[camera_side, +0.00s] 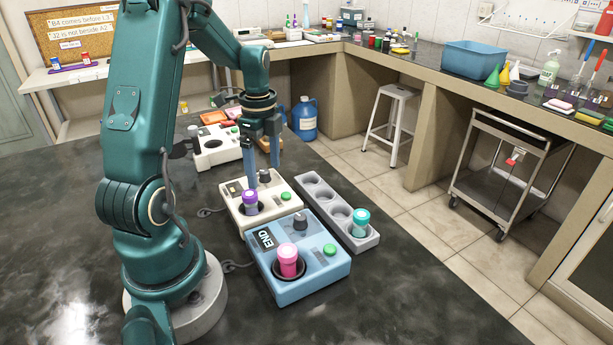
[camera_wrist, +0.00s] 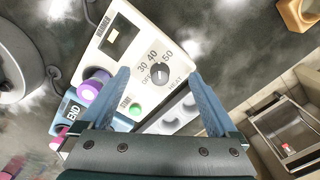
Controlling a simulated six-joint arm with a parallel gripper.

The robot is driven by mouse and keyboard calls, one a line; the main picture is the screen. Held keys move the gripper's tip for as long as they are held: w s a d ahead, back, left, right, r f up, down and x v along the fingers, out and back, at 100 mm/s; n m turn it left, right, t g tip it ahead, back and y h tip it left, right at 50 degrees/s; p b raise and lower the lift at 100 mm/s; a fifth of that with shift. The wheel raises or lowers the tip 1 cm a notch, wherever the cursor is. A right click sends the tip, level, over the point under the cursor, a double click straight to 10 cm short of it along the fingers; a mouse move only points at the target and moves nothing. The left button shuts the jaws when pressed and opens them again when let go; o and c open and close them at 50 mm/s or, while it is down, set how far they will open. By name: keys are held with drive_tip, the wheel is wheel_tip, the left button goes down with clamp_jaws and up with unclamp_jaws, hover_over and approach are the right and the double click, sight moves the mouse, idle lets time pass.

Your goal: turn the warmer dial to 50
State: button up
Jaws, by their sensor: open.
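The warmer (camera_wrist: 122,57) is a white box with a dark round dial (camera_wrist: 160,72) marked OFF, 30, 40 and 50; the dial also shows in the side view (camera_side: 265,176). Which mark its pointer faces is too small to tell. A purple-capped vial (camera_side: 250,197) stands in the warmer's well, and a green button (camera_wrist: 135,109) sits near the dial. My gripper (camera_side: 263,173) is open and points down over the warmer. In the wrist view the dial appears between my fingertips (camera_wrist: 157,73); contact cannot be made out.
A blue END unit (camera_side: 283,289) with a magenta vial (camera_side: 287,261) stands in front of the warmer. A grey rack (camera_side: 333,222) with a teal-capped vial (camera_side: 360,222) is to the right. Another white unit (camera_side: 212,158) stands behind. Bare dark bench lies in front and left.

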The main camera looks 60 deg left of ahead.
drive_tip(key=n, duration=1.7)
clamp_jaws()
drive_tip(key=m, duration=0.6)
